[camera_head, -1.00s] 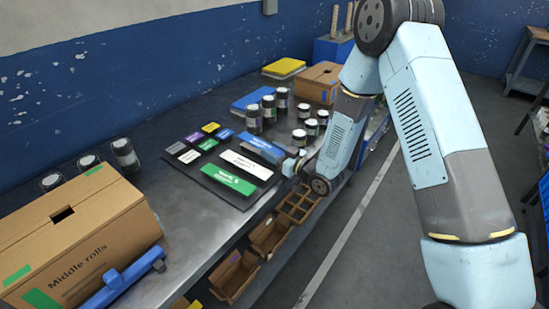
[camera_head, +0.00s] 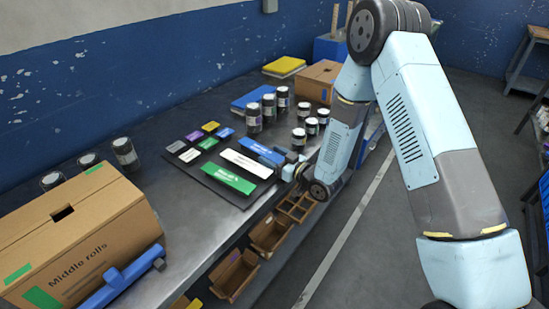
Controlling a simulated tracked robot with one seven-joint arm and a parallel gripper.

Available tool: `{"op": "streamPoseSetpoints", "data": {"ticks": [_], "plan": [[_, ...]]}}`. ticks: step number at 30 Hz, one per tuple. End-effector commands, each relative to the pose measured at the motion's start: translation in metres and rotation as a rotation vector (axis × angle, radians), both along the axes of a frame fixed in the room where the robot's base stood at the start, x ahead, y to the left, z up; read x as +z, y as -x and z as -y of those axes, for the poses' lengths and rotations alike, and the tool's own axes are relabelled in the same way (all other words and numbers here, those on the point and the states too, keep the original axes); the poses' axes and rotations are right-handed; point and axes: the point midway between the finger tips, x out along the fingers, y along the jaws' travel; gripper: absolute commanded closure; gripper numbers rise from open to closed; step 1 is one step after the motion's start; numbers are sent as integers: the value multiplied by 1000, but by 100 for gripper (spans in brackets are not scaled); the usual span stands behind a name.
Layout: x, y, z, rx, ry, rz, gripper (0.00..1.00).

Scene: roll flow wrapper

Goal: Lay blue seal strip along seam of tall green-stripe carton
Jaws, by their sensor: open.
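A blue strip (camera_head: 262,151) with white lettering lies on the dark mat (camera_head: 215,182) on the bench, behind a white strip (camera_head: 247,163) and a green strip (camera_head: 228,180). My gripper (camera_head: 288,164) is low over the bench's front edge, at the right end of the strips. It is open; its fingers are small and partly hidden, and I cannot tell whether they touch the blue strip. A large brown carton (camera_head: 95,225) with green stripes and the words "Middle rolls" stands at the left front. A dark slot shows in its top.
Dark jars (camera_head: 254,118) stand behind the mat, with more beside the large carton. A smaller carton (camera_head: 318,80) is at the back. Open brown bins (camera_head: 235,275) hang below the front edge. A blue bar (camera_head: 120,280) lies before the large carton.

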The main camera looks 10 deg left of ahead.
Motion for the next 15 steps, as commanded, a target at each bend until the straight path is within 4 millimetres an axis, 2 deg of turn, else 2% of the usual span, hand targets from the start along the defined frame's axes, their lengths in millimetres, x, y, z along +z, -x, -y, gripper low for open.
{"op": "streamPoseSetpoints", "data": {"ticks": [10,15], "plan": [[0,1,-1,2,1,0,29],[0,10,23,-1,1,-3,29]]}}
